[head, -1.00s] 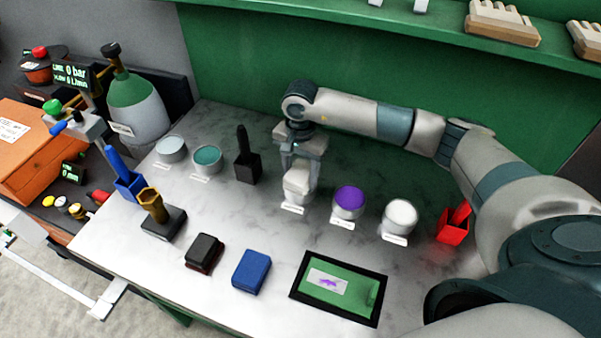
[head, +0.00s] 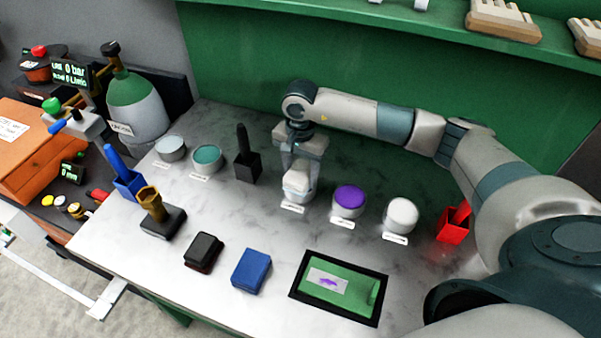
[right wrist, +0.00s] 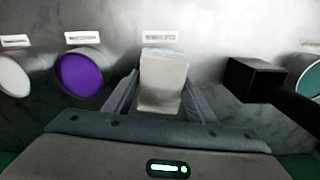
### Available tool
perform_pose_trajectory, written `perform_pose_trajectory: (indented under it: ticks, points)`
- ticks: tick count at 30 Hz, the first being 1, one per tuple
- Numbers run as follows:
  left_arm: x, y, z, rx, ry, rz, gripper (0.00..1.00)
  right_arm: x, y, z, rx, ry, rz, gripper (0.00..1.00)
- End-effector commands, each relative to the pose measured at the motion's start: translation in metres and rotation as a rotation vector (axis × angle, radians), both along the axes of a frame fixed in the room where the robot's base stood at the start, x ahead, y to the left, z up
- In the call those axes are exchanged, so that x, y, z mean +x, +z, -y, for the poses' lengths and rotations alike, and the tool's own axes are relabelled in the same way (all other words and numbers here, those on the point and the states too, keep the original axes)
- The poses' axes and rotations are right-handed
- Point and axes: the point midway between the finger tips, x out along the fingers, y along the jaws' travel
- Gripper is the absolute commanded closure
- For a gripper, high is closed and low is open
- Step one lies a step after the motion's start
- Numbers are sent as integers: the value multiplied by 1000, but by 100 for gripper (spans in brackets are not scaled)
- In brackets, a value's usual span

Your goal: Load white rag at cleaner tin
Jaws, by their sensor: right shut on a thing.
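My right gripper (head: 298,188) points down at the middle of the bench and is shut on the white rag (head: 297,178), a pale folded block between the fingers. The rag also shows between the fingers in the right wrist view (right wrist: 162,82). A small label lies just in front of it. Whether a tin stands under the rag is hidden by the rag and gripper. The open tins in view hold grey (head: 170,148), teal (head: 207,157), purple (head: 349,200) and white (head: 401,214) contents. Their labels are too small to read, so I cannot tell which is the cleaner tin. My left gripper is out of view.
A black holder (head: 247,168) stands left of my right gripper, and a red holder (head: 454,226) at the right. Black (head: 203,252) and blue (head: 251,270) pads and a framed green panel (head: 339,288) lie in front. A green shelf (head: 400,22) runs above the back.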

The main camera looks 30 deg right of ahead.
Motion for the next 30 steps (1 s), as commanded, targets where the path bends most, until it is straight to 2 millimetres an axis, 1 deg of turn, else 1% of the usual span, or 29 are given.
perform_pose_trajectory:
  ticks: [4, 8, 30]
  points:
    - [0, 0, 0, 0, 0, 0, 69, -1, -1, 0, 0, 0, -2, 67]
    - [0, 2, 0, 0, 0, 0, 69, 0, 5, 0, -1, 1, -1, 67]
    - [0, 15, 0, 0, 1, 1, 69, 0, 54, 0, 1, 1, 1, 67]
